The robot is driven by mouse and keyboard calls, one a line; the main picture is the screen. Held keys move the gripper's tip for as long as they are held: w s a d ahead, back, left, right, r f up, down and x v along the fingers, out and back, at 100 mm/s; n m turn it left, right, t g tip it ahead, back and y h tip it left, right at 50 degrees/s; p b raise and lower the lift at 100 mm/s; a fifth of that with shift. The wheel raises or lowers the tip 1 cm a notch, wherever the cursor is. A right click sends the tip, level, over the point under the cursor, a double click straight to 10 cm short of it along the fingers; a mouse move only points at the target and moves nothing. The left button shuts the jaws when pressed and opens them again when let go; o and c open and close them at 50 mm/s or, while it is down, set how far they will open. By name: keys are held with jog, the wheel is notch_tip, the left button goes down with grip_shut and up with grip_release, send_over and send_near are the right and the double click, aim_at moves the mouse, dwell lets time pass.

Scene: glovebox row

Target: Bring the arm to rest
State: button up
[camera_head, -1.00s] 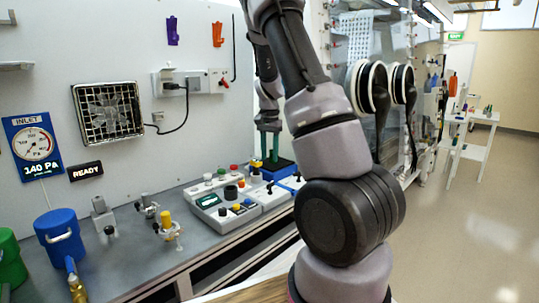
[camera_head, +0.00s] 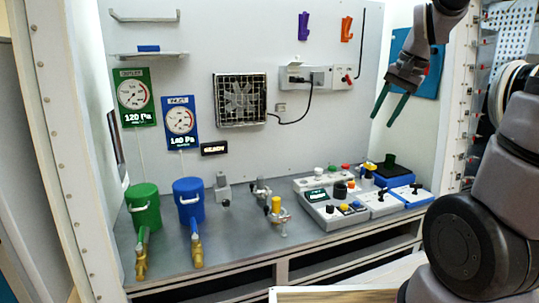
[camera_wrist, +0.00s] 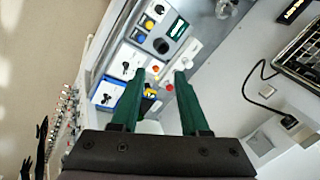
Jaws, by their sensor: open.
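My gripper (camera_head: 391,105) is at the upper right of the head view, raised above the bench in front of the blue panel. Its two green fingers point down and stand apart, with nothing between them. In the wrist view my gripper (camera_wrist: 157,88) also shows open and empty, with the control boxes beyond the fingertips. My forearm runs up out of the head view's top edge, and my dark joint fills the lower right.
The grey bench (camera_head: 245,238) holds a green canister (camera_head: 144,210), a blue canister (camera_head: 189,204), valves (camera_head: 278,214) and a control box (camera_head: 325,210). A fan grille (camera_head: 240,100) and a plugged-in socket box (camera_head: 306,77) are on the back wall. Air around the gripper is free.

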jog(key=s+a+r+n+t, duration=0.1)
jog(key=s+a+r, duration=0.1)
jog(key=s, duration=0.5)
jog(key=s+a+r+n+t, duration=0.2)
jog(key=s+a+r, duration=0.1)
jog(key=s, duration=0.4)
jog(key=shift+s+a+r+n+t, duration=0.25)
jog(key=shift+s+n+t, duration=0.05)
jog(key=shift+s, duration=0.1)
